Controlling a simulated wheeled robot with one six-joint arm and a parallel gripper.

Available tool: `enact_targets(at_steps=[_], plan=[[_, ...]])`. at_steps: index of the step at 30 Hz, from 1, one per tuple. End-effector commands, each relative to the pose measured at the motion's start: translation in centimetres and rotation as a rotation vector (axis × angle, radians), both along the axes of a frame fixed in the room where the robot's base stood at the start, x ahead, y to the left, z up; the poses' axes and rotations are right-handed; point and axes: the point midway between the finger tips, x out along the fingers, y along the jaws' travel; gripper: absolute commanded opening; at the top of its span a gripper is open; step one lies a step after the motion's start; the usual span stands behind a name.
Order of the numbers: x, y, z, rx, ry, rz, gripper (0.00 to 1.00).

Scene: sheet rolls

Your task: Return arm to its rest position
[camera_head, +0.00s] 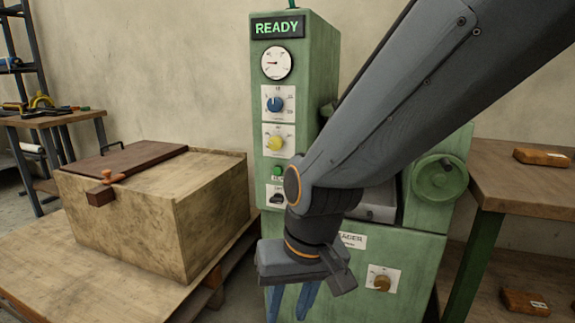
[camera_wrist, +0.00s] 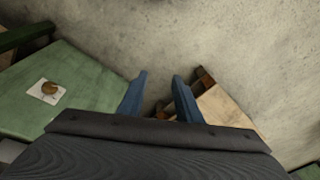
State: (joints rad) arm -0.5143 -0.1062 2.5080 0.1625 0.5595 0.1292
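My gripper (camera_head: 293,302) hangs at the end of my arm in front of the green machine (camera_head: 300,100). Its two blue fingers point down and are spread apart. In the wrist view the gripper (camera_wrist: 160,88) is open, with only bare floor showing between the fingertips, and it holds nothing. The machine's display (camera_head: 278,27) reads READY. My arm hides the middle of the machine.
A wooden crate (camera_head: 130,225) with a dark lid piece stands on a pallet to the left. A table (camera_head: 500,180) with an orange-brown packet (camera_head: 541,157) is at right. The machine's lower front, with a brown knob (camera_head: 382,283), is close to the gripper.

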Motion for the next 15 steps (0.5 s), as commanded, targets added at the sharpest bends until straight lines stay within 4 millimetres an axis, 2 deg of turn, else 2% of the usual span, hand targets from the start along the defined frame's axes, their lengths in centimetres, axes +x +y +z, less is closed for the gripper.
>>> enact_targets(at_steps=[6, 15], plan=[[-5.4, -5.1, 0.7, -0.129, 0.105, 0.180, 0.31], [-4.9, -6.8, 4.0, -0.130, 0.109, 0.104, 0.31]])
